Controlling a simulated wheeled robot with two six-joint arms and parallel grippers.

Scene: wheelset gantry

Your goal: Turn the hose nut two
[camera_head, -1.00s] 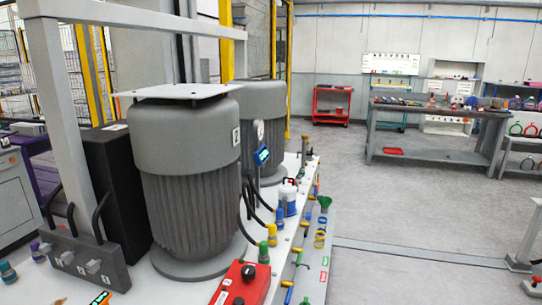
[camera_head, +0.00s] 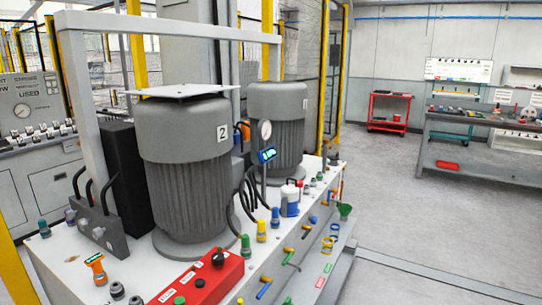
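Several coloured fittings stand in a row on the white machine bed: a green one (camera_head: 245,246), a yellow one (camera_head: 262,231) and a blue one (camera_head: 275,218). Black hoses (camera_head: 245,200) curve down near them from beside a grey ribbed motor (camera_head: 180,155) marked 2. I cannot tell which fitting is hose nut two; no number on them is readable. A dial gauge (camera_head: 265,131) with a small blue display (camera_head: 267,155) stands behind the hoses. Neither of my grippers shows in the view.
A red control box (camera_head: 200,283) with a black knob sits at the bed's front. Coloured-handled valves (camera_head: 265,288) line its right side. A second motor (camera_head: 276,125) stands behind. A workbench (camera_head: 470,145) and red cart (camera_head: 390,110) stand beyond open grey floor (camera_head: 400,215) on the right.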

